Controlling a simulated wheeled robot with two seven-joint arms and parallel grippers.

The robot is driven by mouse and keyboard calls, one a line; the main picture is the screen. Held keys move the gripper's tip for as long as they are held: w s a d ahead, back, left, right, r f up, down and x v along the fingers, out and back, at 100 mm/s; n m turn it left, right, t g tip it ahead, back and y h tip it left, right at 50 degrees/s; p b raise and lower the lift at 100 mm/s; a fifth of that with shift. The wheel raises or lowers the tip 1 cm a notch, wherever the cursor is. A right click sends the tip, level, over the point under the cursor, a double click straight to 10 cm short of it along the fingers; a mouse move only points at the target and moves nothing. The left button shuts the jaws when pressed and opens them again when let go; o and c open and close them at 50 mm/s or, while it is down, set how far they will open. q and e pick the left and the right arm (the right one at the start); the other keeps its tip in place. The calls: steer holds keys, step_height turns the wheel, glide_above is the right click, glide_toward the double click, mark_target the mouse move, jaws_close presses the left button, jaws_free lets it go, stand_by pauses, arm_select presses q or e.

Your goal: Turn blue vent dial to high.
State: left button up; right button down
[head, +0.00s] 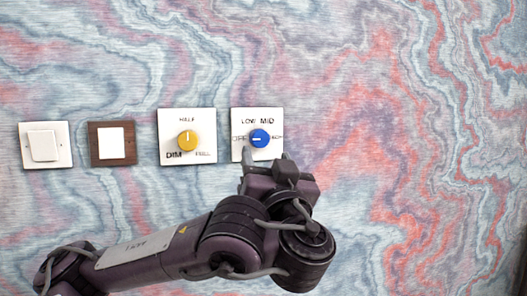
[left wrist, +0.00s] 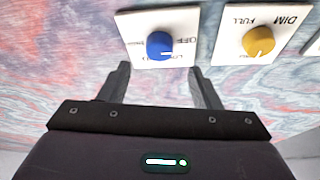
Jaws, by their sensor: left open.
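The blue vent dial (head: 259,138) sits on a white square plate (head: 237,114) on the wall, with LOW and MID printed above it. Its white pointer mark points left, toward the partly hidden OFF label. The HIGH label on the right is hard to read. My left gripper (head: 264,160) is just below and in front of the dial, with its fingers apart. In the left wrist view the blue dial (left wrist: 160,45) lies beyond the open fingertips (left wrist: 159,68), between them and not touched. My right gripper is not in view.
A yellow dial (head: 188,141) on a white plate marked DIM, HALF and FULL is left of the blue one. Further left are a switch on a brown plate (head: 131,158) and a white switch (head: 44,146). The marbled wall on the right is bare.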

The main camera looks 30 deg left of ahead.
mark_target(261, 141)
arm_select(q)
steer(key=x, duration=0.6)
steer(key=shift+w+a, duration=0.1)
steer(key=shift+w, duration=0.1)
steer(key=c, duration=1)
